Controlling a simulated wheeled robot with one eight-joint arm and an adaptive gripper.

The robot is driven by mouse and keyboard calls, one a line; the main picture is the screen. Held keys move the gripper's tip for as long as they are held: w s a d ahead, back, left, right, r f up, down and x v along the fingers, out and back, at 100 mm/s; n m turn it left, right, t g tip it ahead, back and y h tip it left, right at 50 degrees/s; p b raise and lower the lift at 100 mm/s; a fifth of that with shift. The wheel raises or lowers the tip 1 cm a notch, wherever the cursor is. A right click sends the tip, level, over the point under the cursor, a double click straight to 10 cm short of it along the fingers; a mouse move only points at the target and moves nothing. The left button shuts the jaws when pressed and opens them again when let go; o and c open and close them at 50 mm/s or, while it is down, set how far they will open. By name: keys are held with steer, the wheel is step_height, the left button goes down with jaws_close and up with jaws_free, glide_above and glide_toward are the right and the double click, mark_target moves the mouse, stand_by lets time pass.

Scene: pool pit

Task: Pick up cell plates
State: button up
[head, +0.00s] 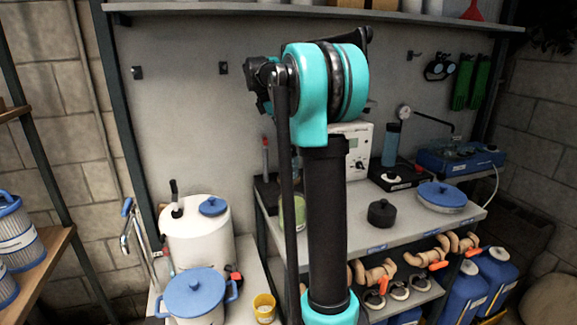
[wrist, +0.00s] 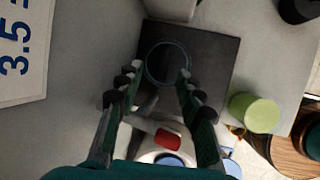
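I cannot clearly make out any cell plates in either view. In the wrist view, my gripper (wrist: 157,76) is open, its two dark green and black fingers apart with nothing visibly held. Just beyond its tips, a round blue-grey rim (wrist: 167,45), perhaps of a clear vessel, is over a dark square base (wrist: 215,55). I cannot tell whether the fingers touch it or what is inside. In the head view, the dark base (head: 268,193) shows at the bench's left end, partly behind my arm, which hides my gripper.
A green cup (wrist: 253,113) stands beside the base, close right of the fingers. A white tank (head: 197,235) and blue-lidded pot (head: 195,296) are at left. A white instrument (head: 359,145), black knob-topped weight (head: 382,212) and blue-lidded dish (head: 442,197) occupy the bench (head: 395,235).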

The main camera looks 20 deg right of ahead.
mark_target(288, 146)
steer(key=shift+s+x, duration=0.2)
steer(key=shift+x, duration=1.1)
steer(key=shift+s+x, duration=0.2)
steer(key=shift+x, duration=1.15)
steer(key=shift+c, duration=0.5)
jaws_close()
